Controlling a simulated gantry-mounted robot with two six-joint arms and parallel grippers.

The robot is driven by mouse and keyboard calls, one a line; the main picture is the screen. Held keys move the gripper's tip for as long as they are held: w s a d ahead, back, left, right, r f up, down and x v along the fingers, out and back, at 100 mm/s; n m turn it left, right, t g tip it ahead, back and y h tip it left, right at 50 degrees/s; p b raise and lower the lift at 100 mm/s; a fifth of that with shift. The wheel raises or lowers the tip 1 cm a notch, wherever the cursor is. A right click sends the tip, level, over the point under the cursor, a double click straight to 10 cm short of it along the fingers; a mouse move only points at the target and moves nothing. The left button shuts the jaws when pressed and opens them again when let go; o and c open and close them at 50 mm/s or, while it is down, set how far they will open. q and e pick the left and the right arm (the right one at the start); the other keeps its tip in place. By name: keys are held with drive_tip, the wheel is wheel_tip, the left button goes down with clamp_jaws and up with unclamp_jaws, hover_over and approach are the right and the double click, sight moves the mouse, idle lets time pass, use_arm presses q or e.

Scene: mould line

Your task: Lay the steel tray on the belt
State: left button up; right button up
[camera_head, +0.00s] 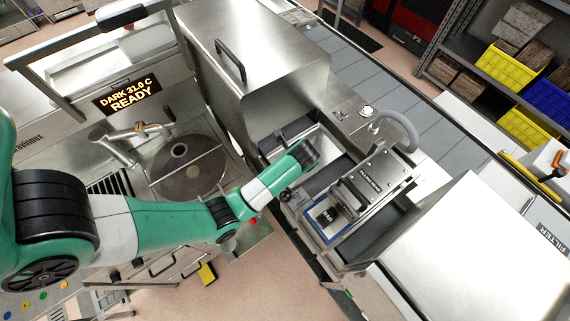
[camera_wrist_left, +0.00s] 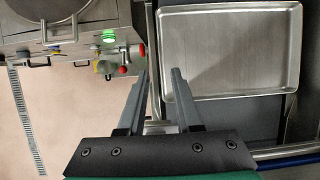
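The steel tray (camera_wrist_left: 230,50) is a shallow, empty rectangle with a raised rim. In the left wrist view it lies flat over the dark belt (camera_wrist_left: 240,116); I cannot tell whether it fully rests on it. My left gripper (camera_wrist_left: 160,75) is open, one finger outside the tray's left rim and the other overlapping the inside in the picture. The fingers are apart, with no visible grip on the rim. In the head view my left gripper (camera_head: 302,155) is above the belt line at the steel hood's mouth and hides part of that area. My right gripper is not in view.
A steel hood (camera_head: 265,60) stands behind the belt. A blue-framed fixture marked BAR (camera_head: 328,215) stands right of my gripper. A round basin with a tap (camera_head: 187,165) is to the left. A white cabinet (camera_head: 470,255) is at the lower right.

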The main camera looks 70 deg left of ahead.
use_arm(q)
drive_tip(key=v, duration=0.4)
drive_tip(key=shift+a, duration=0.1)
